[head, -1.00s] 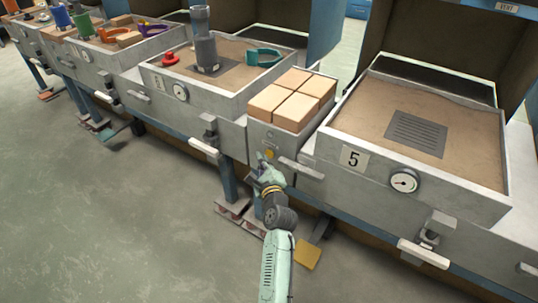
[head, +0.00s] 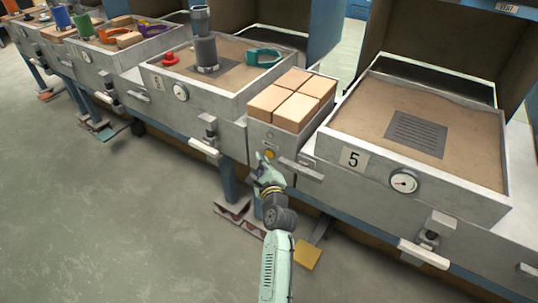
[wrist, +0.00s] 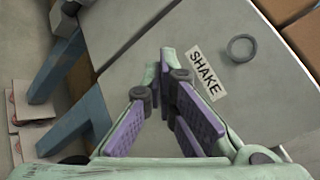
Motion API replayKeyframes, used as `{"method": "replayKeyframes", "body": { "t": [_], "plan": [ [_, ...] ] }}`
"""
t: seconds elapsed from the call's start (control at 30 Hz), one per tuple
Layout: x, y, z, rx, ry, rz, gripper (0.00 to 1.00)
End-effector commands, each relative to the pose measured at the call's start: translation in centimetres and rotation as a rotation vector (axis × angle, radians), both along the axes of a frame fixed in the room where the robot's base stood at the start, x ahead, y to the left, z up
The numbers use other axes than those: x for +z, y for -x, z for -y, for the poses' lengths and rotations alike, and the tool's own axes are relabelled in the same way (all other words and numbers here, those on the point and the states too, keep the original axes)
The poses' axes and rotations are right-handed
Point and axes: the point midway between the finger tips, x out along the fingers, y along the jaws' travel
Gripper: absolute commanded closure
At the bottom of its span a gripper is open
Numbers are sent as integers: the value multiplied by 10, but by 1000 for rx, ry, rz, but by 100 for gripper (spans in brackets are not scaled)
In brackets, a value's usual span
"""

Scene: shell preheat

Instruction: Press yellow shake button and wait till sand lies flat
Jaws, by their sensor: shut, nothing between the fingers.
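The yellow shake button (head: 270,154) is on the grey front panel below the wooden blocks, left of box 5 (head: 345,172). My gripper (head: 261,156) is shut and empty, with its tips right beside the button in the head view. I cannot tell if they touch it. In the wrist view my fingers (wrist: 167,58) lie in front of the panel beside the SHAKE label (wrist: 207,74). The yellow button does not show there and may be behind the fingers. Sand (head: 365,102) in box 5 surrounds a dark slotted grate (head: 416,134) and looks slightly uneven at the back.
Several wooden blocks (head: 290,99) sit on the cabinet above the panel. A grey ring (wrist: 241,48) is on the panel near the label. A bar handle (head: 301,169) sticks out right of my gripper. A yellow pedal (head: 307,257) is low down. Open floor (head: 110,220) lies left.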

Motion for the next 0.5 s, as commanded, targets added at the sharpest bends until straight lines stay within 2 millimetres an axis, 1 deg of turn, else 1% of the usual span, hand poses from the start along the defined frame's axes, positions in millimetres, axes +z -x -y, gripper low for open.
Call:
{"method": "replayKeyframes", "body": {
  "t": [0.5],
  "plan": [
    [0, -7, 5, 0, 0, 0, 100]
  ]
}}
